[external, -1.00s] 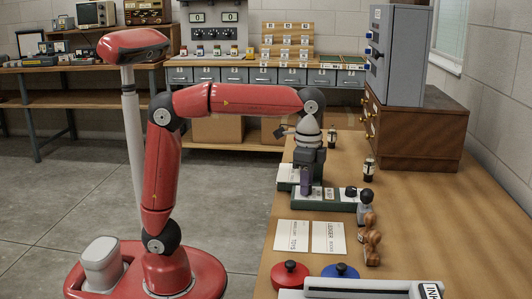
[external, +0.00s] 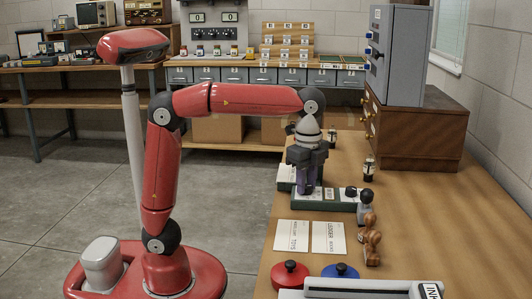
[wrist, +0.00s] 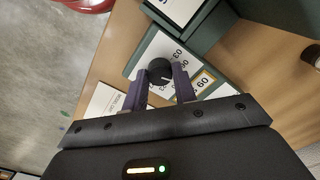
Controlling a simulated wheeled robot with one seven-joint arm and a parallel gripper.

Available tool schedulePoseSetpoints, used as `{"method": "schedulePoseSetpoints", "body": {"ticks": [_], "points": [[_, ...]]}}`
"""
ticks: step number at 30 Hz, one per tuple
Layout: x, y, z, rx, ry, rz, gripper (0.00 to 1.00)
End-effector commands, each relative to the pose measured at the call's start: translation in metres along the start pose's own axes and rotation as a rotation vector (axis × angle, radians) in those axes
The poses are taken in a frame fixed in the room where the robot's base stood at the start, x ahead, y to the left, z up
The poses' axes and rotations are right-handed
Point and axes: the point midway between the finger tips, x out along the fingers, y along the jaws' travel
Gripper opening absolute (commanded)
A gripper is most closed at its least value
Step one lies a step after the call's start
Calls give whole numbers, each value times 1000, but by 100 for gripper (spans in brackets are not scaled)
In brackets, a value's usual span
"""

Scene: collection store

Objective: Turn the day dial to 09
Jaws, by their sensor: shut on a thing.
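The day dial is a round black knob (wrist: 160,70) with a white pointer line, on the white face of a green-edged unit. My gripper (wrist: 161,82) points down with its two purple fingers shut on opposite sides of the knob. A small yellow-framed window (wrist: 203,82) beside the knob shows digits that look like 09 seen upside down. In the external view my gripper (external: 305,187) stands over the left part of the green unit (external: 338,206) and hides the knob. A second black knob (external: 351,191) stands at the unit's right end.
Two cards (external: 328,238), wooden-handled stamps (external: 372,243), a red-lidded pot (external: 290,275) and a blue-lidded pot (external: 340,271) lie nearer the camera. A small dark bottle (external: 369,169) stands behind the unit. The table is clear to the right.

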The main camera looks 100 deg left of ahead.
Motion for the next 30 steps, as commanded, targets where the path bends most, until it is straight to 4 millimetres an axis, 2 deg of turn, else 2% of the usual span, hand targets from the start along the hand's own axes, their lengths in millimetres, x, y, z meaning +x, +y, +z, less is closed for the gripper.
{"method": "schedulePoseSetpoints", "body": {"ticks": [8,9,14,23,26,30], "points": [[0,0,0,0,1,-1,5],[0,0,0,0,1,-1,29],[0,0,0,-1,1,-1,49],[-2,0,0,-1,1,-1,49],[-12,-1,0,-1,2,-2,49],[-36,-1,-1,-1,4,-4,49]]}}
